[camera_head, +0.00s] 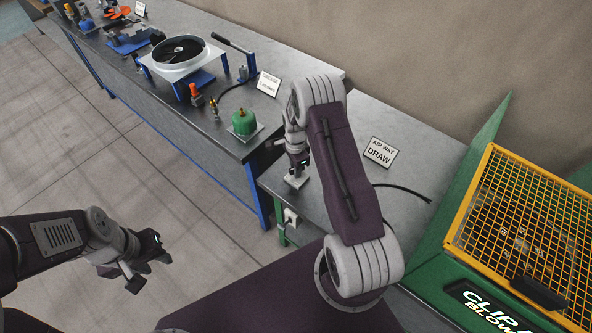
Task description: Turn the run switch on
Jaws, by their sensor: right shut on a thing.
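My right gripper (296,165) is at the left part of the near grey bench, beside my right forearm. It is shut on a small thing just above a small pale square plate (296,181). That thing looks to be the run switch, but the fingers and wrist hide most of it, so its position cannot be read. My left gripper (148,270) hangs over the floor at the lower left. Its fingers look apart, with nothing between them.
A green machine with a yellow mesh lid (525,215) stands at the right. An "AIR WAY DRAW" sign (380,152) and a black cable (405,190) lie on the near bench.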

